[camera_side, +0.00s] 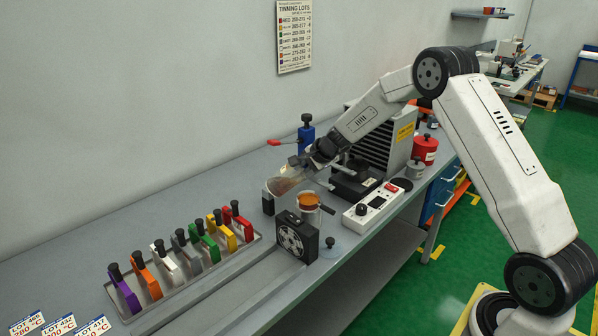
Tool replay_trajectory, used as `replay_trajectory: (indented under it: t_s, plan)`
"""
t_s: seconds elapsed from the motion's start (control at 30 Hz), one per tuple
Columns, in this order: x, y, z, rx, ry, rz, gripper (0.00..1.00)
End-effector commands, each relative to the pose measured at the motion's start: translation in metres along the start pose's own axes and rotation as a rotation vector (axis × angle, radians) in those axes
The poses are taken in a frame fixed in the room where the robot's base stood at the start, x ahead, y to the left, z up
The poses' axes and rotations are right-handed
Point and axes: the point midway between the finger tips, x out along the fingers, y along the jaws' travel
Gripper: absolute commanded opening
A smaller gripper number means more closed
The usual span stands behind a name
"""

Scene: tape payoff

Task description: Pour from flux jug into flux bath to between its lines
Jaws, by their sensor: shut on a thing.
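My gripper (306,160) is shut on the flux jug (283,183), a clear vessel with brownish liquid showing in it. The jug looks tilted, with its lower part to the left of my gripper. The flux bath (308,202) is a small round clear container just right of and in front of the jug, with amber-orange liquid in it. The jug is close to the bath's rim; I cannot tell whether they touch. The bath's lines are too small to make out, and no pouring stream can be made out.
A black fan box (297,238) stands in front of the bath. A white control unit (376,205) is to the right, a blue post with a red lever (306,133) behind. A tray of coloured, black-knobbed blocks (188,262) lies left. A red can (425,149) stands far right.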

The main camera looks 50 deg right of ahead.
Motion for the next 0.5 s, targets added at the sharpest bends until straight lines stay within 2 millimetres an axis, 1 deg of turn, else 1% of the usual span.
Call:
replay_trajectory:
  t_s: [0.5]
  plan:
    - [-0.003,-0.0041,0.0014,-0.026,0.031,0.049,0.0]
